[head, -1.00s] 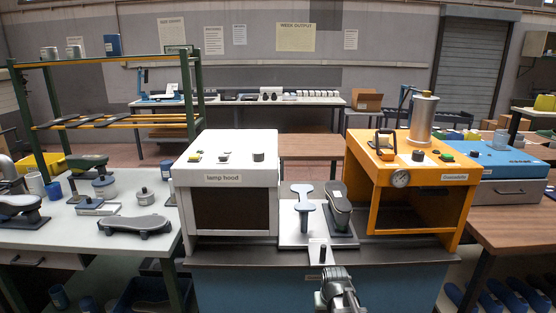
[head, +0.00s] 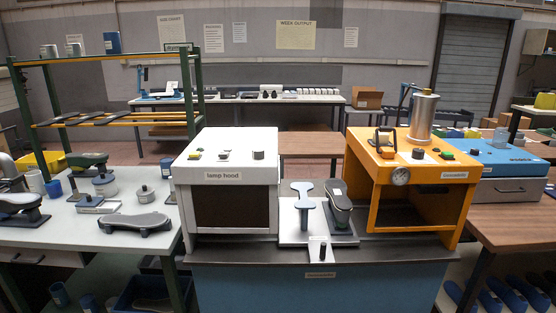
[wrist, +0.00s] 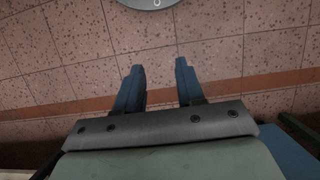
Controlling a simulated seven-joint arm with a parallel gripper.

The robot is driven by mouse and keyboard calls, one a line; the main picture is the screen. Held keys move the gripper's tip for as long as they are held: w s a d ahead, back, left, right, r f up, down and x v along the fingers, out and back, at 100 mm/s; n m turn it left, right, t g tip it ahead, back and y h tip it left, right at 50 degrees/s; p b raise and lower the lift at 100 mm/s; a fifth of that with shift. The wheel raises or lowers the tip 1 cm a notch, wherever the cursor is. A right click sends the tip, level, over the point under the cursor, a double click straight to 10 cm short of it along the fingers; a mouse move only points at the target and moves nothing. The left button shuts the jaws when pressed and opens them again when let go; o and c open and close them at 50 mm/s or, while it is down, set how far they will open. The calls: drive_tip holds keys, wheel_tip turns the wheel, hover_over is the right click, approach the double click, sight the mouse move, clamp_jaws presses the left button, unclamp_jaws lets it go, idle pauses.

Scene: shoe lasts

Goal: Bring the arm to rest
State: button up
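My gripper (wrist: 160,88) shows in the wrist view with its two blue fingers apart and nothing between them. My arm and gripper are not in the head view now.
The white lamp hood (head: 225,181) stands left of the plate and an orange machine (head: 417,185) stands right. The dark bench top (head: 250,254) in front of them is clear. A table (head: 80,221) with lasts and tins is at the left. A blue box (head: 500,162) is at the right.

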drive_tip(key=s+f+g, duration=0.1)
drive_tip(key=s+f, duration=0.2)
drive_tip(key=s, duration=0.4)
drive_tip(key=s+f+g, duration=0.1)
drive_tip(key=s+f, duration=0.2)
drive_tip(key=s, duration=0.4)
drive_tip(key=shift+s+d+f+g, duration=0.2)
drive_tip(key=shift+f+g, duration=0.1)
drive_tip(key=shift+g, duration=0.1)
